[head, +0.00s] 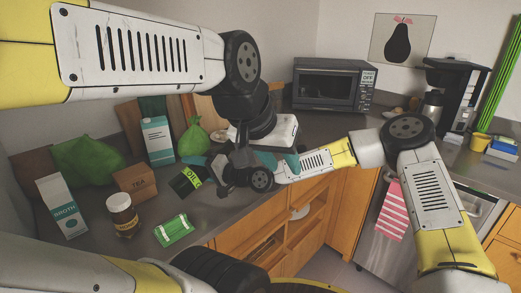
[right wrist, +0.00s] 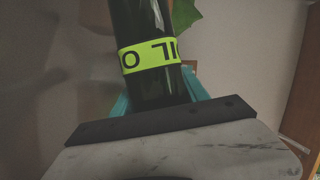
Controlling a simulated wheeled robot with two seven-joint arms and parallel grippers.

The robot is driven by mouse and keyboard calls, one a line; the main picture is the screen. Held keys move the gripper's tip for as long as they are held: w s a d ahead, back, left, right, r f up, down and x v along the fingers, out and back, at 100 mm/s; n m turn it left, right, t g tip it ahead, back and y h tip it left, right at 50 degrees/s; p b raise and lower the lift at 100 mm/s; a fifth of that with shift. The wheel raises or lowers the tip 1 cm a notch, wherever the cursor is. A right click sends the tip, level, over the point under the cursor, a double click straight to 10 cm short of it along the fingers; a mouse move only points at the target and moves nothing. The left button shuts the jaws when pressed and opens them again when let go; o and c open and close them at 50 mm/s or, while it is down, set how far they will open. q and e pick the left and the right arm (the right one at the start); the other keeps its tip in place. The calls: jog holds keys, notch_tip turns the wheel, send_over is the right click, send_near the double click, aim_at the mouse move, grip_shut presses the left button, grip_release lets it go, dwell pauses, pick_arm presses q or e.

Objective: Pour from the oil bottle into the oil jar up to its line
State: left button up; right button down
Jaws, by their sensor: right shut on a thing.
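The oil bottle is dark green with a lime label, seen in the head view (head: 187,180) and upside down in the right wrist view (right wrist: 150,88). My right gripper (head: 207,166) is shut on it; teal fingers show beside the glass in the right wrist view. The bottle looks tilted over the counter; its ends are unclear. My left gripper (head: 279,162) is just right of my right wrist, its teal fingers apart, with nothing clearly between them. I cannot pick out the oil jar for sure.
On the left of the counter (head: 95,235) stand a broth carton (head: 62,205), a tea box (head: 136,182), a blue-white carton (head: 157,141) and green bags (head: 85,160). A green packet (head: 174,230) lies near the front edge. A microwave (head: 330,84) stands behind.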

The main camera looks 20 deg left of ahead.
jog(key=shift+w+d+r+m+y+p, duration=0.1)
jog(key=shift+w+r+m+y+p, duration=0.1)
jog(key=shift+r+m, duration=0.35)
jog(key=shift+w+d+r+m+y+p, duration=0.15)
jog(key=shift+r+m, duration=0.1)
jog(key=shift+r, duration=0.5)
dwell(1.0)
jog(key=shift+a+r+m+y+p, duration=0.15)
jog(key=shift+r+m+y+p, duration=0.15)
jog(key=shift+r+m, duration=0.4)
dwell(2.8)
jog(key=shift+r, duration=0.1)
